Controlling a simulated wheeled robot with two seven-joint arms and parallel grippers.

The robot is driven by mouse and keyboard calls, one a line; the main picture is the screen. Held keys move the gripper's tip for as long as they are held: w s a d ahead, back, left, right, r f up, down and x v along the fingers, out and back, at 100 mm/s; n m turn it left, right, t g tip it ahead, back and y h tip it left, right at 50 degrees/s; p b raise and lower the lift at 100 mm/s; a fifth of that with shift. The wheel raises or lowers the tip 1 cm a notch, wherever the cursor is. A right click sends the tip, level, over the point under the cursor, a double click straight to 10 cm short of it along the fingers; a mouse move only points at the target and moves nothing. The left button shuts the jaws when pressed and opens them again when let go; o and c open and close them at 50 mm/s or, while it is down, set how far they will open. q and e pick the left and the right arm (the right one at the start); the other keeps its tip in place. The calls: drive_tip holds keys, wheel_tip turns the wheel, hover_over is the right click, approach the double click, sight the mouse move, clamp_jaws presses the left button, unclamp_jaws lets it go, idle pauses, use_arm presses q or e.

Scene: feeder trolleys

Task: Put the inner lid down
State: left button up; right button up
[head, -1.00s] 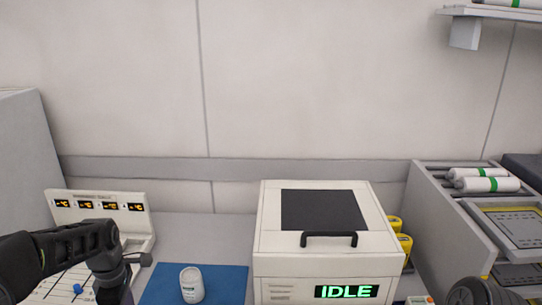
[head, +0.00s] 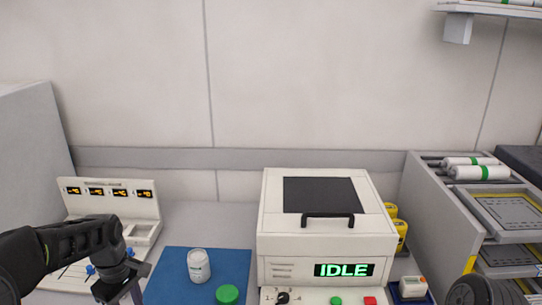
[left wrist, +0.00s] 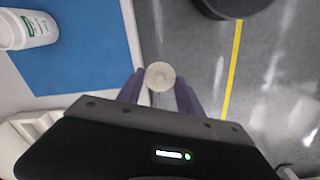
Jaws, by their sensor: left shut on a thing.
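My left gripper (head: 134,294) is at the bottom left of the head view, left of the blue mat. In the left wrist view its purple fingers (left wrist: 160,92) are shut on the inner lid (left wrist: 160,75), a small round beige disc, held beyond the mat's edge with grey floor below. A white jar (head: 199,266) stands upright on the mat; it also shows in the left wrist view (left wrist: 32,29). A green lid (head: 227,294) lies in front of the jar. My right gripper is out of view.
The blue mat (head: 172,265) has bare room around the jar. A white machine reading IDLE (head: 285,245) stands right of it. A panel with several displays (head: 140,212) is behind my left gripper. A shelved trolley (head: 425,205) is at the right.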

use_arm(q)
drive_tip(key=w+d+m, duration=0.2)
drive_tip(key=d+m, duration=0.5)
drive_tip(key=d, duration=0.1)
drive_tip(key=w+d+m, duration=0.1)
drive_tip(key=d+m, duration=0.6)
drive_tip(key=d, duration=0.2)
drive_tip(key=shift+w+r, duration=0.3)
drive_tip(key=shift+w, duration=0.1)
